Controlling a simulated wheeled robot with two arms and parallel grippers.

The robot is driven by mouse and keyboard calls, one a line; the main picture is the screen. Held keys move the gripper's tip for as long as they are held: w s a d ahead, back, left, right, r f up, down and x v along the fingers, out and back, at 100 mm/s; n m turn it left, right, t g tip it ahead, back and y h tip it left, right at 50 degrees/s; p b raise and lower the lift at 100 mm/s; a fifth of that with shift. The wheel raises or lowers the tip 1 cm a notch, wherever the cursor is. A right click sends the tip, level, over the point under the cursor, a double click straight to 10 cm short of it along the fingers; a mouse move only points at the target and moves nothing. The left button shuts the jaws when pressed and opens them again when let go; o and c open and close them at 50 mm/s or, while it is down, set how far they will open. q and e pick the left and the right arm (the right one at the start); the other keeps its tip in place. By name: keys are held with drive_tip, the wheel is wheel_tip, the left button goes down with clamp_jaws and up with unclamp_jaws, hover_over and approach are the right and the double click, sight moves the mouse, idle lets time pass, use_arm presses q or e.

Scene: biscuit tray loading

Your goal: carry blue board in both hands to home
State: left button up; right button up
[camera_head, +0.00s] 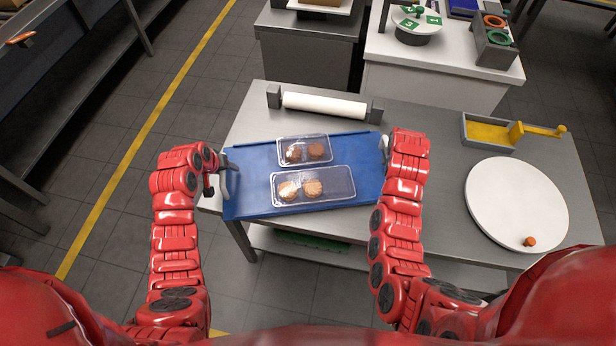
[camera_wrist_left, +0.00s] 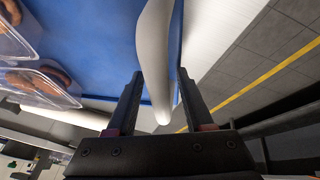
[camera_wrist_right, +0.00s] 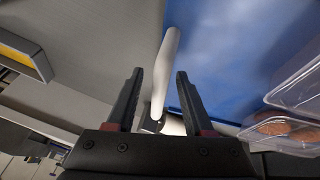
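The blue board (camera_head: 245,185) lies at the left part of the steel table, its near left corner at the table's edge. It bears two clear trays, a far one (camera_head: 304,149) and a near one (camera_head: 313,186), each with two round biscuits. My left gripper (camera_wrist_left: 160,72) is open at the board's white left handle (camera_wrist_left: 155,45). My right gripper (camera_wrist_right: 160,72) is open at the white right handle (camera_wrist_right: 165,65), with gaps on both sides of it. In the head view both grippers are largely hidden by my wrists.
A white roller (camera_head: 325,104) in grey holders stands behind the board. To the right are a round white plate (camera_head: 510,205) with a small orange piece (camera_head: 530,241), and a yellow-floored grey tray (camera_head: 487,132). Floor left of the table is free.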

drive_tip(key=shift+r, duration=0.1)
use_arm(q)
drive_tip(key=v, duration=1.2)
use_arm(e)
drive_tip(key=v, duration=1.1)
drive_tip(key=shift+s+r, duration=0.25)
drive_tip(key=shift+r, duration=0.1)
